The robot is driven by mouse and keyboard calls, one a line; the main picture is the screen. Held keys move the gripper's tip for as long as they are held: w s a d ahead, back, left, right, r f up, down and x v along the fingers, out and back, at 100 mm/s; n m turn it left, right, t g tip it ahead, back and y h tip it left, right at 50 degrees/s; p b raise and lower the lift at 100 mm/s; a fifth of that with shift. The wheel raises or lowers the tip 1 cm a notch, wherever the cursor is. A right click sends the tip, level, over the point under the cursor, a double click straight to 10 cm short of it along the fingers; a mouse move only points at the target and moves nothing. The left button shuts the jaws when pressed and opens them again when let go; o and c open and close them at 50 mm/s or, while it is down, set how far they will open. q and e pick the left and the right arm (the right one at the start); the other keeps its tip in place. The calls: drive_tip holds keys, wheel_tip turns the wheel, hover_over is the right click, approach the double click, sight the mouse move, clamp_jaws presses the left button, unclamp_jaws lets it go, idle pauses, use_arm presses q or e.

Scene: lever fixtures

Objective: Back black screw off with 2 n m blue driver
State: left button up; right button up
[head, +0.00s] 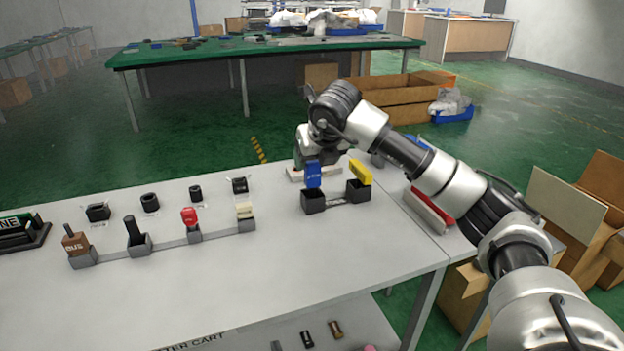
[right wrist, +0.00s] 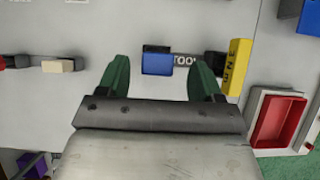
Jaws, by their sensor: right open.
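The blue driver (head: 314,174) stands upright in a black holder (head: 314,202) near the table's far right edge; its top shows in the right wrist view (right wrist: 157,60). My right gripper (right wrist: 160,72) is open, with one green finger on each side of the blue driver and a gap to both. In the head view the wrist is just behind the driver and its fingers are mostly hidden. A black upright piece (head: 133,231) stands in a grey socket in the left row; I cannot tell whether it is the black screw. My left gripper is not in view.
A yellow driver (head: 360,173) leans in the neighbouring holder, close to my right finger in the wrist view (right wrist: 236,66). Brown (head: 75,243), red (head: 189,217) and cream (head: 244,210) pieces stand in the left row. A red tray (head: 433,208) lies at right. The table's front is clear.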

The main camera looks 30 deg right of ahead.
sight(311, 169)
drive_tip(key=x, duration=0.4)
drive_tip(key=shift+a+f, duration=0.2)
drive_tip(key=shift+f, duration=0.05)
drive_tip(key=shift+w+d+f, duration=0.1)
drive_tip(key=shift+w+f, duration=0.1)
drive_tip(key=shift+f, duration=0.1)
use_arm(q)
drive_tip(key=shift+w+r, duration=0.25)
use_arm(e)
drive_tip(key=shift+c, duration=1.1)
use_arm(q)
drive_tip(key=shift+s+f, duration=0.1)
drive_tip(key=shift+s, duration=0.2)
use_arm(e)
drive_tip(key=c, duration=0.8)
drive_tip(key=shift+r, duration=0.2)
